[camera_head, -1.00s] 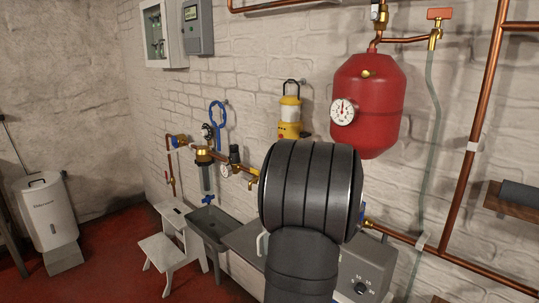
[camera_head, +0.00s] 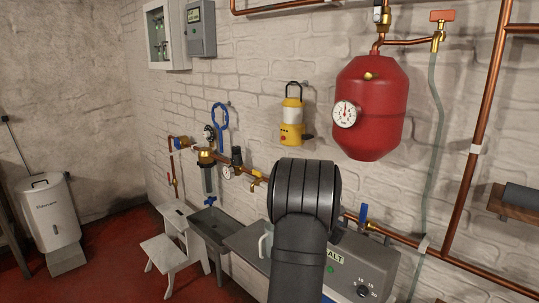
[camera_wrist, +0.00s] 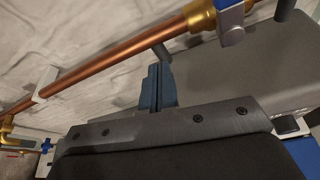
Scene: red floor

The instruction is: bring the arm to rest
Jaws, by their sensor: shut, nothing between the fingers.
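My arm rises at the middle right of the head view, its dark, ribbed rounded link in front of a grey machine. My gripper is hidden behind that link in the head view. In the wrist view my gripper (camera_wrist: 160,88) shows as blue-grey fingers pressed together, with nothing between them. Beyond the fingers are a copper pipe (camera_wrist: 110,67) and a whitish wall. The fingertips appear apart from the pipe, though the exact gap cannot be told.
The grey machine (camera_head: 375,270) stands below a red tank (camera_head: 372,110) with a gauge. A yellow lantern (camera_head: 292,120) hangs on the wall. A grey sink (camera_head: 212,228) and a white step stool (camera_head: 165,252) are to the left. Red floor (camera_head: 115,255) is open further left.

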